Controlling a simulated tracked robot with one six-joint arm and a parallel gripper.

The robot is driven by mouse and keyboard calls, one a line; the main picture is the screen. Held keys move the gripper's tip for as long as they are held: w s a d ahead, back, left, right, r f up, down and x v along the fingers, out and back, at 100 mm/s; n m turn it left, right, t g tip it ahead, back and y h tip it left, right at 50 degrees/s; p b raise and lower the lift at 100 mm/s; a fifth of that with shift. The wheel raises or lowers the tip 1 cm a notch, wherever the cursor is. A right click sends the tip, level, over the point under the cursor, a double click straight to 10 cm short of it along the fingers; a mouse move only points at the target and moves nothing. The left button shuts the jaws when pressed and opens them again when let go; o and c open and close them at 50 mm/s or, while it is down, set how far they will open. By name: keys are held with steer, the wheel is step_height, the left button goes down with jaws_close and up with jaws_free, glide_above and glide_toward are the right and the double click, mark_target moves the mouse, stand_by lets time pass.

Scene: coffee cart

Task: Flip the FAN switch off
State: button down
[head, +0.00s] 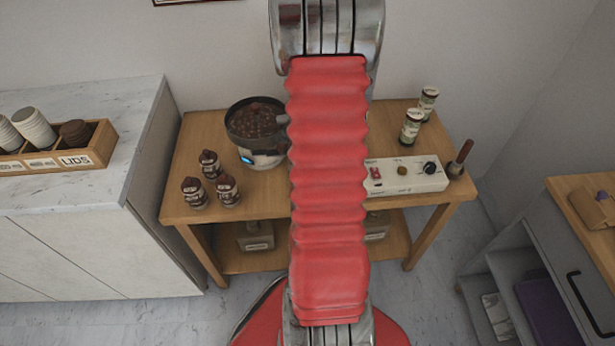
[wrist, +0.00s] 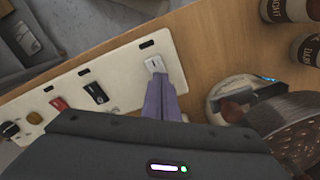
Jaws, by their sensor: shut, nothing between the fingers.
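A white control panel (head: 415,184) lies on the wooden table, its left part hidden behind my arm in the head view. In the wrist view the panel (wrist: 125,72) carries a white switch (wrist: 155,64), a black switch (wrist: 96,92) and a red switch (wrist: 59,103). The labels are too small to read, so I cannot tell which one is FAN. My gripper (wrist: 158,82) is shut and empty, its purple fingertips at the near edge of the white switch. I cannot tell whether they touch it. My gripper is hidden in the head view.
The panel also has a brass knob (wrist: 34,118) and a black knob (wrist: 9,129). A bean grinder (head: 256,130) stands close to my gripper. Several dark bottles (head: 228,190) stand at the table's left, two canisters (head: 411,127) behind the panel, and a wooden-handled tool (head: 460,157) beside it.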

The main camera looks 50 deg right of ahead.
step_height(320, 180, up, 7)
stand_by(1.1)
stand_by(0.7)
steer(key=a+r+n+t, duration=0.2)
steer(key=a+r+n, duration=0.3)
steer(key=a, duration=0.7)
steer(key=s+a+r+n+t, duration=0.1)
steer(key=a+r+n, duration=0.4)
steer(key=a+r, duration=0.3)
steer(key=s+a+r+n+t, duration=0.1)
steer(key=a+r+n, duration=0.4)
steer(key=a, duration=1.1)
step_height(320, 180, up, 2)
steer(key=shift+s+a+r+n+t, duration=0.15)
steer(key=shift+a+n+t, duration=0.2)
steer(key=shift+t, duration=0.45)
steer(key=shift+d, duration=0.1)
